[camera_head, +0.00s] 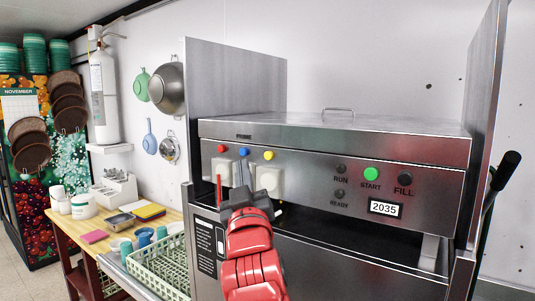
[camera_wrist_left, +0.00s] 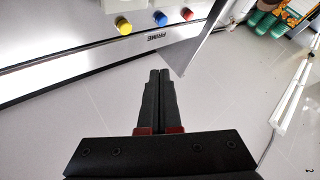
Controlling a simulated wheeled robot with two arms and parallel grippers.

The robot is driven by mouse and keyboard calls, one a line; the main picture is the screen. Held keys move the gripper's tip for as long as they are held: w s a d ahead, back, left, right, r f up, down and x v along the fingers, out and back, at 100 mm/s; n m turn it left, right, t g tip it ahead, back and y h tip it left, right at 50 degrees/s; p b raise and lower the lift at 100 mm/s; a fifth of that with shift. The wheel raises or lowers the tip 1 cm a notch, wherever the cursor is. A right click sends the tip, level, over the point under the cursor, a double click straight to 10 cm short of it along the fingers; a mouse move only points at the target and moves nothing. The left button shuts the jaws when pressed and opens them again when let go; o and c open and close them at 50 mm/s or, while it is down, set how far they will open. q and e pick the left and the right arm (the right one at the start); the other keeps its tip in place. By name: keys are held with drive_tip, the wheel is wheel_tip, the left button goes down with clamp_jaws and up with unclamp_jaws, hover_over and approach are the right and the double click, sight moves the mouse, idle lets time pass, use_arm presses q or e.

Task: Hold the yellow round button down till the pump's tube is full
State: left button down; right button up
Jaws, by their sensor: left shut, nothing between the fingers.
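The yellow round button (camera_head: 269,155) is on the upper front panel of the steel machine, rightmost of a row with a red button (camera_head: 221,149) and a blue button (camera_head: 244,152). In the left wrist view the yellow button (camera_wrist_left: 123,27) is at the upper left, apart from the fingertips. My left gripper (camera_head: 242,170) is shut and empty, in front of the panel, below the blue button and left of the yellow one. Its closed fingers (camera_wrist_left: 160,75) show in the wrist view. A white pump housing (camera_head: 269,178) sits below the yellow button. I cannot make out its tube or fill level.
Green START (camera_head: 371,174) and black FILL (camera_head: 405,178) buttons and a display reading 2035 (camera_head: 384,208) are farther right. A steel side panel (camera_head: 235,85) stands left of the buttons. A wooden table (camera_head: 69,225) and green rack (camera_head: 160,270) are at left.

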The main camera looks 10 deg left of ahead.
sight(269, 155)
use_arm(q)
drive_tip(key=shift+s+a+n+g+h, duration=0.3)
drive_tip(key=shift+s+a+n+g, duration=0.45)
drive_tip(key=shift+a+n+g, duration=0.05)
drive_tip(key=shift+w, duration=0.1)
drive_tip(key=shift+w+d+p, duration=0.25)
drive_tip(key=shift+w+d, duration=0.25)
drive_tip(key=shift+w, duration=0.85)
drive_tip(key=shift+w+d+p, duration=0.3)
drive_tip(key=shift+w+d, duration=0.2)
drive_tip(key=shift+w, duration=0.8)
drive_tip(key=shift+w+d+p, duration=0.25)
drive_tip(key=shift+w+d, duration=0.25)
drive_tip(key=shift+w, duration=0.85)
